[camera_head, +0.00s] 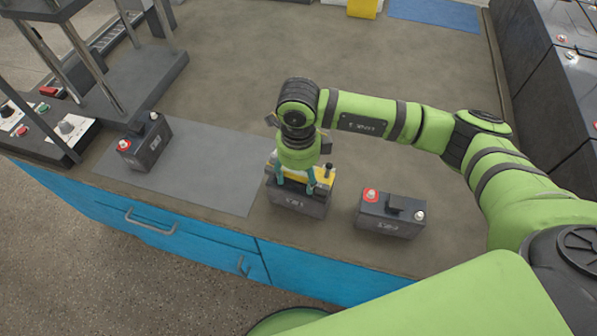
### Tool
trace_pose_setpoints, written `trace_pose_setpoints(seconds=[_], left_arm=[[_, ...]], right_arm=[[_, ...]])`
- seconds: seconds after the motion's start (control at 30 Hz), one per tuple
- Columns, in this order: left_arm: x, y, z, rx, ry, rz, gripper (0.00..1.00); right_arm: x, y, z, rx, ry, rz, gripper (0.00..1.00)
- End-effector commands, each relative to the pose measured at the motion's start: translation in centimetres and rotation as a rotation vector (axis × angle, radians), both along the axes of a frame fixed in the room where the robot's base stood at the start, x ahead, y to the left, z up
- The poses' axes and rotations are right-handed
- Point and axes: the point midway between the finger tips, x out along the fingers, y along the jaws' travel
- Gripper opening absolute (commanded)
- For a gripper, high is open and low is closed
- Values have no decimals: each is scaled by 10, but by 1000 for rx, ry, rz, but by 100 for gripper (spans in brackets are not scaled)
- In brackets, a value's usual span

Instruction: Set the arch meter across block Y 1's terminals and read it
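A dark battery block (297,204) stands upright on the bench at the middle; the label on its front is too small to read surely. The yellow arch meter (322,175) sits over its top, spanning it from side to side. My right gripper (296,184) points down from above, its teal fingers closed about the meter's middle. The block's terminals are mostly hidden by the meter and fingers, so I cannot tell whether its feet touch them. No reading shows. My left gripper is not in view.
Another block (390,215) with a red-ringed terminal stands close on the right. A third block (145,142) stands on the grey mat (215,165) at left, near a metal-post stand (135,80). Dark batteries (560,60) line the right edge. The bench's back middle is clear.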

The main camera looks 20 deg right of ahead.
Motion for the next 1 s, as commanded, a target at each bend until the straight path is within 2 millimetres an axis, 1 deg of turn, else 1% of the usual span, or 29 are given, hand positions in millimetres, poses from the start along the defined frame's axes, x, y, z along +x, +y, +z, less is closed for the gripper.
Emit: trace_pose_setpoints(seconds=[0.33, 0.47, 0.57, 0.8, 0.9, 1.0], left_arm=[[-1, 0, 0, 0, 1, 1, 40], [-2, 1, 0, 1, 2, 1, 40], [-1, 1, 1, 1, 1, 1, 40], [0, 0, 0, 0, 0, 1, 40], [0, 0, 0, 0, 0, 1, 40], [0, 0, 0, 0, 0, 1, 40]], right_arm=[[0, 0, 0, 0, 1, 0, 82], [0, 0, 7, -1, -1, 0, 82], [1, 0, 22, 2, -4, 0, 82], [1, 0, 74, 1, -6, 1, 82], [1, 0, 94, 1, -6, 0, 82], [0, 0, 108, 0, -4, 0, 82]])
